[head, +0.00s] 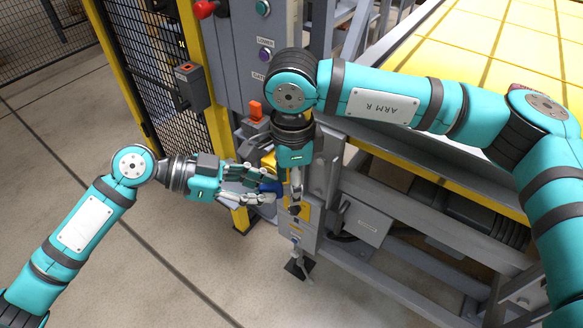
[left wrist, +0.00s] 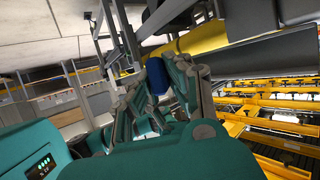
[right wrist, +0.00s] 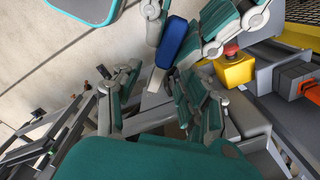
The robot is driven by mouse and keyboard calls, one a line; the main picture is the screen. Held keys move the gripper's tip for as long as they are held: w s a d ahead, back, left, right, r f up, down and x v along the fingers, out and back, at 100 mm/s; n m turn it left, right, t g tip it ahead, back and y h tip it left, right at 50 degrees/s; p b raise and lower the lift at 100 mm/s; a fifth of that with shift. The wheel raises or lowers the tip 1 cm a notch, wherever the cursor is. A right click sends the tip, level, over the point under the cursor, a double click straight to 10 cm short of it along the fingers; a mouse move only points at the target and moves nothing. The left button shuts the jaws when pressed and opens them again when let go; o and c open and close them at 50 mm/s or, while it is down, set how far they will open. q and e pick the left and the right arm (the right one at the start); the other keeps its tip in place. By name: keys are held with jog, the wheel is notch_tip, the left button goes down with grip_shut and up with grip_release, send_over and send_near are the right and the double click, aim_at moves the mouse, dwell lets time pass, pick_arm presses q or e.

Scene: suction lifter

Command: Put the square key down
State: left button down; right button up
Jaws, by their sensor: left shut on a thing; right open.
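The square key has a blue handle (head: 270,188). It shows between the fingers in the left wrist view (left wrist: 157,78) and at the top of the right wrist view (right wrist: 174,42), where a grey shaft runs down from the blue part. My left gripper (head: 262,188) is shut on the blue handle, beside the grey machine post. My right gripper (head: 295,205) points down just right of the key. Its fingers are spread apart in the right wrist view (right wrist: 160,105), with the key's lower end near the gap. I cannot tell whether they touch it.
A red button on a yellow box (right wrist: 236,70) and an orange part (right wrist: 300,80) sit close by. A grey control cabinet (head: 250,45) and a mesh fence (head: 150,55) stand behind. The yellow-topped table (head: 510,45) is at right. Floor at lower left is clear.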

jog(key=shift+f, duration=0.15)
jog(key=shift+c, duration=0.2)
grip_shut()
pick_arm(q)
jog(key=c, duration=1.2)
grip_release()
